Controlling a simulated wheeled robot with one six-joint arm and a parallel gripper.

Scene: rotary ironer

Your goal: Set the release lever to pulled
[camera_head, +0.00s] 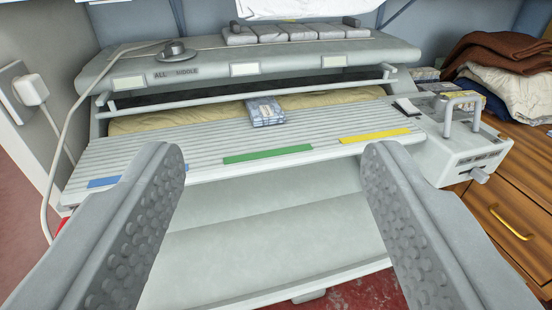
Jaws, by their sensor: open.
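The rotary ironer (240,150) fills the middle of the view. A grey end housing (465,150) stands at its right end. An upright grey loop handle (460,110) rises from the top of this housing, and a small grey knob or lever end (478,175) sticks out of its front. I cannot tell for certain which of these is the release lever. My gripper (275,160) is open and empty, with its two textured fingers spread wide in front of the ironer. Both candidate parts lie to the right of my right finger, apart from it.
A folded patterned cloth (266,111) lies on the ribbed feed board, with blue, green and yellow strips (375,136) along its front. A guard bar (250,87) crosses above. Folded laundry (510,75) lies on a wooden drawer unit (515,210) at right. A plug and cable (32,90) are at left.

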